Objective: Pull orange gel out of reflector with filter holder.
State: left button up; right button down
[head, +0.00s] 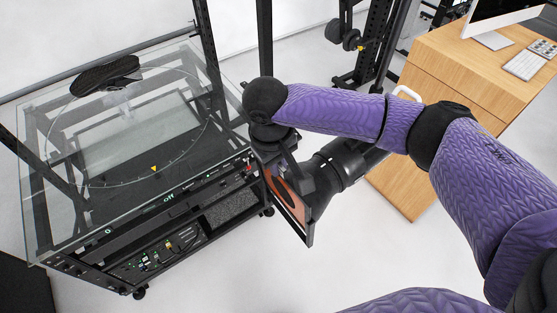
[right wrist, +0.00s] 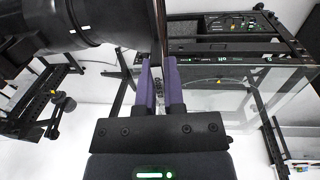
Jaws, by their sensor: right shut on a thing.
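The black reflector (head: 327,178) is on a dark lamp right of the turntable, and it fills the upper left of the right wrist view (right wrist: 75,28). The filter holder, a thin dark square frame (head: 308,232), stands upright across the reflector's front. The orange gel (head: 289,203) shows in it around a dark round centre. My right gripper (head: 285,175) is at the holder's upper edge. In the right wrist view its purple fingers (right wrist: 160,72) are shut on the holder's thin edge (right wrist: 162,30). I cannot tell how far the holder sits in the reflector. My left gripper is out of view.
The glass-topped turntable (head: 45,238) stands close on the left, with a black shoe (head: 105,75) on it. A wooden desk (head: 432,75) with a monitor and keyboard is at the upper right. Black stands (head: 365,45) are behind. The floor in front is clear.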

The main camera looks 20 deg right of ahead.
jog(key=shift+a+r+p, duration=0.1)
jog(key=shift+r+p, duration=1.2)
jog(key=shift+p, duration=0.1)
notch_tip(320, 180, up, 11)
jog(key=a+p, duration=0.1)
jog(key=shift+s, duration=0.2)
dwell(0.5)
dwell(0.4)
